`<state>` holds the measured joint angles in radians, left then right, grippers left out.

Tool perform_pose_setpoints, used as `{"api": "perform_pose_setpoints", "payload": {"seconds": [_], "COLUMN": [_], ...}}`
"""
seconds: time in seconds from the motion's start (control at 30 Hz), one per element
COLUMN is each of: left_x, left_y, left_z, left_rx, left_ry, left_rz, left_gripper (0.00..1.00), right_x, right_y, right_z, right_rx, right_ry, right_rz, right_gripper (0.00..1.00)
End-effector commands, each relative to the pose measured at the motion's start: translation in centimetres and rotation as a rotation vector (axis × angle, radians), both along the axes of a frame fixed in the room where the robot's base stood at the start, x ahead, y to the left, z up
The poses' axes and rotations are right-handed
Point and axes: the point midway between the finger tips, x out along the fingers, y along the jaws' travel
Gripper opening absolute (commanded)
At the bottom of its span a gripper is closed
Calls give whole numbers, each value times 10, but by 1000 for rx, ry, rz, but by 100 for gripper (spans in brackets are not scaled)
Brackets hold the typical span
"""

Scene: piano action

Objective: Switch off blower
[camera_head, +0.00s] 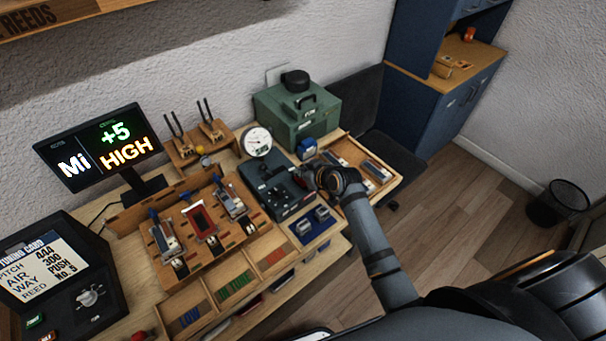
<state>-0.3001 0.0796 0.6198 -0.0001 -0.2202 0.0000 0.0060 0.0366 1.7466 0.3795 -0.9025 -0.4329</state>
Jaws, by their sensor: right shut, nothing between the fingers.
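A green box (285,117) with a black handle and a round black cap on top stands at the back of the bench against the wall; I cannot tell for sure that it is the blower. In front of it is a dark grey control box (268,180) with small knobs on top and a round white gauge (257,142) at its back. My right gripper (312,179) is shut and empty at the right end of this box. Its fingers hide part of that end, and I cannot tell whether they touch it. No switch can be made out clearly. My left gripper is not in view.
A wooden rack (155,219) with reed parts stands left of the control box. A blue tray (313,230) lies in front, and a wooden tray (341,149) lies to the right. A monitor (97,147) reads "Mi +5 HIGH". Open floor (470,215) lies right of the bench.

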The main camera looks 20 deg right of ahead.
Motion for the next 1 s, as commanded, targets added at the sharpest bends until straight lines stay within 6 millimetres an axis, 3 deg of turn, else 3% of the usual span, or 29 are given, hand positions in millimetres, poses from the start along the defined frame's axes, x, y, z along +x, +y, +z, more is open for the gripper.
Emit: {"api": "perform_pose_setpoints", "payload": {"seconds": [0.37, 0.47, 0.6, 0.67, 1.0], "left_x": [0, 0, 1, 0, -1], "left_y": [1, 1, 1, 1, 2], "left_z": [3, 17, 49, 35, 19], "left_rx": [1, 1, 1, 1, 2], "left_ry": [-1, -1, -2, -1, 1], "left_rz": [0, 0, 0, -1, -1], "left_gripper": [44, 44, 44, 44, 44], "right_x": [2, 5, 14, 7, -35], "right_y": [1, -1, -4, -8, -22], "right_z": [3, 17, 52, 49, 105], "right_rx": [0, 0, -1, -3, -4], "right_ry": [0, 0, 0, -1, -2], "right_rz": [0, -2, -8, -8, -8], "right_gripper": [0, 0, 0, 0, 0]}}
